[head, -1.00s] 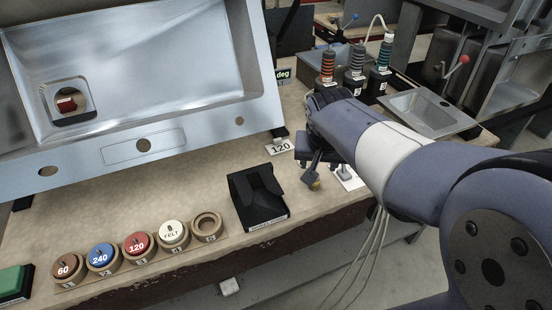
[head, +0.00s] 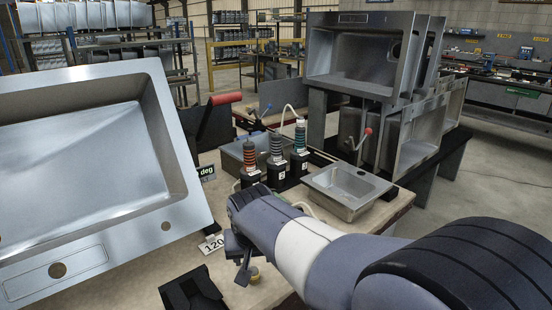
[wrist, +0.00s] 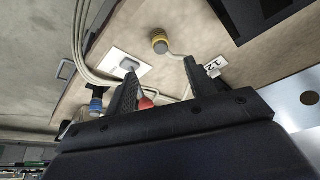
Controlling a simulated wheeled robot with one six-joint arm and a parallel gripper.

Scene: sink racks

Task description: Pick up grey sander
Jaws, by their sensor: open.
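The grey one best fits the grey sander. My gripper (head: 243,268) is left of and nearer than these tools, low over the bench, partly hidden by my arm. In the wrist view my gripper (wrist: 160,68) is open with nothing between its fingers.
A large steel sink (head: 95,170) leans at the left. A small steel basin (head: 347,188) sits right of the tools, with stacked sinks (head: 375,60) behind. A black holder (head: 192,290) stands at the front. Cables (wrist: 93,45) run along the bench edge.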

